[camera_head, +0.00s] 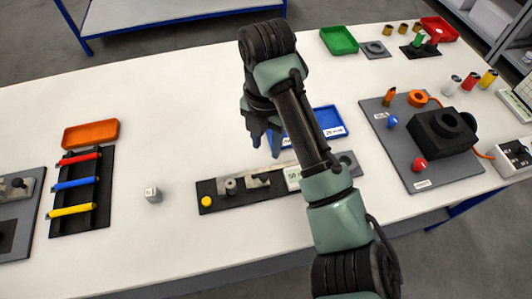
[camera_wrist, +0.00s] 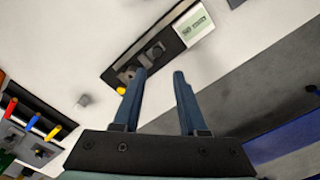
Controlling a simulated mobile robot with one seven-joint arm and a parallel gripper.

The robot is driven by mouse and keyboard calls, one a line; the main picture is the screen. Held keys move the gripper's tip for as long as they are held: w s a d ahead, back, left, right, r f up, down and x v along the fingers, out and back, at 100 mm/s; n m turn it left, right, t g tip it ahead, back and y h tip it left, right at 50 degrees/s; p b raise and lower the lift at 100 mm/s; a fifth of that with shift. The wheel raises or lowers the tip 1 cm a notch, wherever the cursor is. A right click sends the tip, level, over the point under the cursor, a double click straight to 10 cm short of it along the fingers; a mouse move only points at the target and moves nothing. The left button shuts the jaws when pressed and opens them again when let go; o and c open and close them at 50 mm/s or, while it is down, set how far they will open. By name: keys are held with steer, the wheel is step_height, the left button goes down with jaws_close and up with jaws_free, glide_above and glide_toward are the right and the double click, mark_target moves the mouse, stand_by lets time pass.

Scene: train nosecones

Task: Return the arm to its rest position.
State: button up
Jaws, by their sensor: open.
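My gripper (camera_head: 264,141) hangs over the middle of the white table, above the far side of a black fixture strip (camera_head: 220,203). In the wrist view my gripper (camera_wrist: 160,80) shows two blue fingers spread apart with nothing between them. The arm reaches across the table from the lower right of the head view. It hides part of the blue tray (camera_head: 328,123) and part of the strip. The strip carries a yellow button (camera_head: 206,202), grey metal parts and a small display (camera_head: 293,178).
An orange tray (camera_head: 91,134) and a rack with red, blue and yellow tools (camera_head: 75,184) stand left. A small white cube (camera_head: 153,194) lies between rack and strip. A grey board with a black device (camera_head: 440,134) stands right. Green (camera_head: 339,40) and red (camera_head: 439,28) trays lie behind.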

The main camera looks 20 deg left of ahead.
steer(key=shift+r, duration=0.5)
steer(key=w+a+r+m+t+y, duration=0.45)
steer(key=w+a+r+m, duration=0.2)
steer(key=r, duration=0.25)
step_height(320, 180, up, 17)
steer(key=w+m+t+y, duration=0.2)
steer(key=m+t+y, duration=0.1)
steer(key=m+t, duration=0.5)
steer(key=s+d+r+m+t+h, duration=0.1)
steer(key=s+d+r+m+t, duration=0.1)
steer(key=d+r+m+t, duration=0.45)
steer(key=s+d+r+m+t, duration=0.2)
steer(key=s+r+m, duration=0.1)
steer(key=r, duration=0.6)
steer(key=s+d+r+m+t+h, duration=0.6)
steer(key=s+d+r+m, duration=0.3)
steer(key=s+d, duration=0.1)
steer(key=shift+s+d+m, duration=0.15)
steer(key=shift+s+m, duration=0.05)
steer(key=shift+m, duration=0.2)
